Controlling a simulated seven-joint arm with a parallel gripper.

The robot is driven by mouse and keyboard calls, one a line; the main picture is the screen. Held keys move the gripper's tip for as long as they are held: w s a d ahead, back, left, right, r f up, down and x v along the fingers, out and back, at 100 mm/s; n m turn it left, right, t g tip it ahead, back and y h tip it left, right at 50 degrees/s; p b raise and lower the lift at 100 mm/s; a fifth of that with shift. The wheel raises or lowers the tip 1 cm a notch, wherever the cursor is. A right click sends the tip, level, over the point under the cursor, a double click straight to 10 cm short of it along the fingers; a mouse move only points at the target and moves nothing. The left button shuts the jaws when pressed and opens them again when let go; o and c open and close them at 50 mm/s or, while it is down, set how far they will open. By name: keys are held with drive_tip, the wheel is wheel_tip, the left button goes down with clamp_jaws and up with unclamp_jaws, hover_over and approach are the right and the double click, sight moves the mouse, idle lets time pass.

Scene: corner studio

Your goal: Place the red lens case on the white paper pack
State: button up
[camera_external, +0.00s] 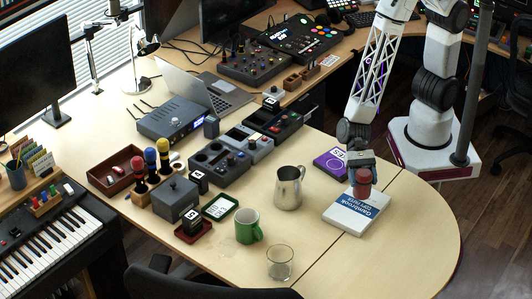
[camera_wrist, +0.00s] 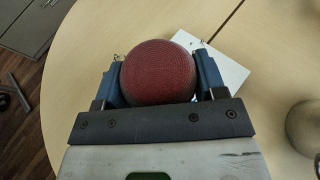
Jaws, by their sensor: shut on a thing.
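The red lens case (camera_external: 363,184) is a dark red cylinder, held upright in my gripper (camera_external: 362,172). In the wrist view the lens case (camera_wrist: 157,72) shows its round textured top between the two blue fingers of my gripper (camera_wrist: 158,80), which are shut on it. The white paper pack (camera_external: 349,219), with a blue printed band, lies flat on the table. The lens case appears over the pack's far part; I cannot tell whether its bottom touches it. In the wrist view the pack (camera_wrist: 232,72) is partly hidden behind the case and right finger.
A purple box (camera_external: 328,162) lies just behind the pack. A metal pitcher (camera_external: 288,188) stands to its left. A green mug (camera_external: 248,226) and a clear glass (camera_external: 280,262) stand farther left and nearer. The table's right end (camera_external: 425,225) is clear.

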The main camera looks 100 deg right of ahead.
sight(361, 195)
drive_tip(key=shift+w+a, duration=0.55)
drive_tip(key=shift+f, duration=0.1)
drive_tip(key=shift+f, duration=1.7)
drive_tip(key=shift+f, duration=0.15)
drive_tip(key=o, duration=1.1)
drive_tip(key=shift+d+r, duration=0.15)
drive_tip(key=shift+r, duration=0.05)
drive_tip(key=v, duration=1.1)
drive_tip(key=shift+d, duration=0.4)
